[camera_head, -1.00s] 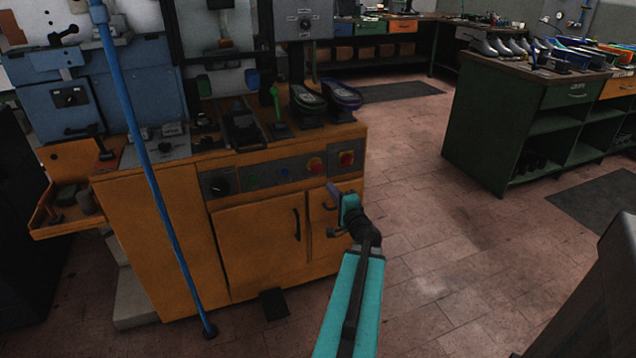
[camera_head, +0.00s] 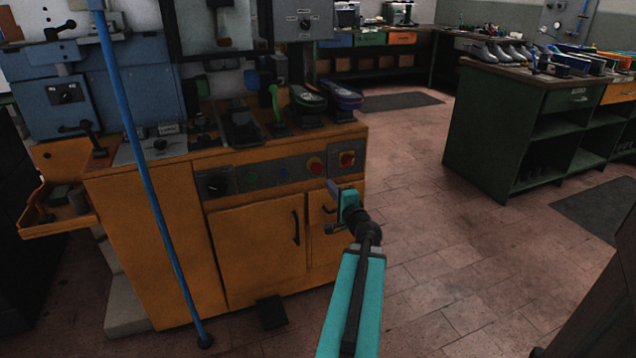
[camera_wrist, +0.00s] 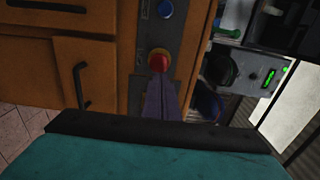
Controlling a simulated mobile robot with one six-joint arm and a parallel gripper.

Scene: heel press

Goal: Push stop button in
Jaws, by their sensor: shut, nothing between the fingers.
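Two red buttons sit on the grey control strip of the orange machine, and I cannot read which is labelled stop. One is a round red button with a yellow collar (camera_head: 315,166); it also shows in the wrist view (camera_wrist: 158,61), standing out from the strip. The other red button (camera_head: 347,159) sits at the strip's right end. My gripper (camera_head: 332,188) is shut and empty, in front of the machine just below the two buttons in the head view. In the wrist view my purple fingers (camera_wrist: 160,98) point at the yellow-collared button; contact cannot be told.
A blue button (camera_head: 283,173) and a dark rotary knob (camera_head: 214,185) share the strip. An orange cabinet door (camera_head: 255,246) with a dark handle lies below. A blue pole (camera_head: 160,200) stands at the front left. Floor to the right is clear, before a green workbench (camera_head: 545,130).

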